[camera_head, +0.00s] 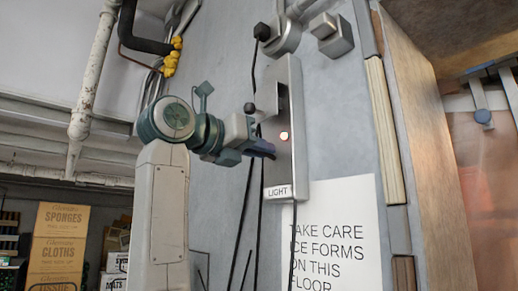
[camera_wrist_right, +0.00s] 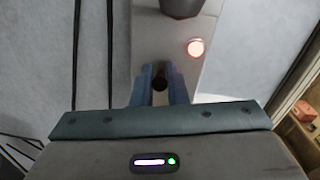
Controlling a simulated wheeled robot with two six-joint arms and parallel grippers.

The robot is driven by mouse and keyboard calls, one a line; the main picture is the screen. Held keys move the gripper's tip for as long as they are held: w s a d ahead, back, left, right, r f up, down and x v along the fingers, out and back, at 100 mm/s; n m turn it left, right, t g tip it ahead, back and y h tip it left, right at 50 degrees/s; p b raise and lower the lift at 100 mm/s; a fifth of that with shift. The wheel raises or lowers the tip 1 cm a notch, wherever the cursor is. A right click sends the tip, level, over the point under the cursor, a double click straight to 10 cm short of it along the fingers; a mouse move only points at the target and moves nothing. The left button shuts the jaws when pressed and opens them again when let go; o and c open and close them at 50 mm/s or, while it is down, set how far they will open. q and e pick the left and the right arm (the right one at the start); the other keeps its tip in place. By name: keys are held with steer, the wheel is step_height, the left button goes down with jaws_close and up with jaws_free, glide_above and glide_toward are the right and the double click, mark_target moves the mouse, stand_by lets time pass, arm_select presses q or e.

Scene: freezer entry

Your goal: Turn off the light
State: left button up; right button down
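The light switch is a tall pale metal box (camera_head: 297,170) on the grey wall, with "LIGHT" lettered at its foot. My right gripper (camera_head: 268,149) is in front of the box, just below and left of the lamp. Its blue fingers stand apart, with a small dark round spot between them that I cannot identify. My left gripper is not in view.
Black cables (camera_head: 250,200) hang down the wall beside the box. A grey fitting (camera_head: 331,35) sits above. A "TAKE CARE" sign (camera_head: 335,235) is below right. A wooden door frame (camera_head: 425,150) stands to the right. Cardboard boxes (camera_head: 58,235) stand at lower left.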

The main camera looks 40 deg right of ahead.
steer(key=shift+f+b, duration=0.3)
steer(key=shift+b, duration=0.25)
steer(key=shift+f+n+t+h+b, duration=0.2)
steer(key=shift+f+h+b, duration=0.25)
steer(key=shift+h+b, duration=1.2)
steer(key=shift+f+n+t+h+b, duration=0.1)
steer(key=shift+f+t+h+b, duration=0.25)
steer(key=shift+h+b, duration=1.25)
steer(key=shift+f+n+t+h+b, duration=0.15)
steer(key=shift+f+h+b, duration=0.45)
steer(key=shift+b, duration=1.95)
steer(key=shift+r+t, duration=0.1)
steer(key=shift+t, duration=0.2)
steer(key=c, duration=1.5)
jaws_free()
steer(key=shift+o, duration=0.2)
steer(key=b+v, duration=0.5)
steer(key=v, duration=0.5)
steer(key=shift+a+f, duration=0.2)
steer(key=shift+f, duration=0.15)
